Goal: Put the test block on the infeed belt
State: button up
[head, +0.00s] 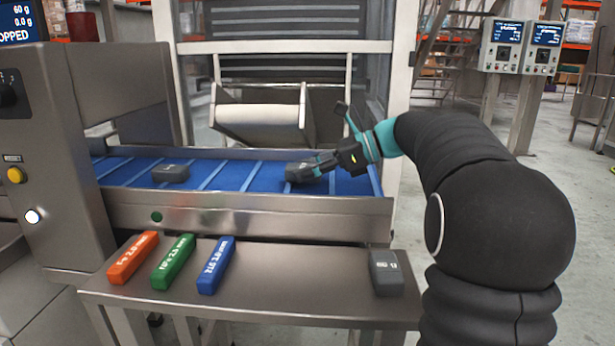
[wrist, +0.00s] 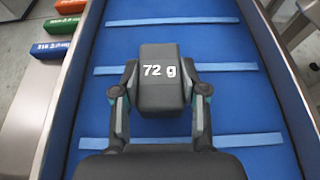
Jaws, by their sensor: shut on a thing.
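My gripper (head: 318,164) is shut on a dark grey block (head: 301,173) over the right part of the blue infeed belt (head: 235,176). In the wrist view the fingers of my gripper (wrist: 160,95) press on both sides of the block (wrist: 161,70), which reads "72 g". The block sits level, on or very close to the belt (wrist: 185,45); I cannot tell whether it touches. A similar grey block (head: 171,173) lies further left on the belt. Another grey block (head: 387,273) stands on the steel side table, its marking hard to read.
Orange (head: 133,257), green (head: 174,261) and blue (head: 216,265) bars lie on the left of the steel table (head: 300,293). A steel machine housing (head: 60,170) stands at left. A white frame and a tilted chute (head: 262,115) rise behind the belt. Raised blue cleats cross the belt.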

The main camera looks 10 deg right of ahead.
jog(key=shift+f, duration=0.4)
jog(key=shift+f, duration=0.1)
jog(key=o, duration=1.2)
jog(key=shift+c, duration=0.2)
jog(key=shift+d+r, duration=0.15)
jog(key=shift+r, duration=0.05)
jog(key=p+v, duration=0.2)
jog(key=v, duration=0.9)
jog(key=shift+s+d+r+p, duration=0.15)
jog(key=shift+d+p, duration=0.15)
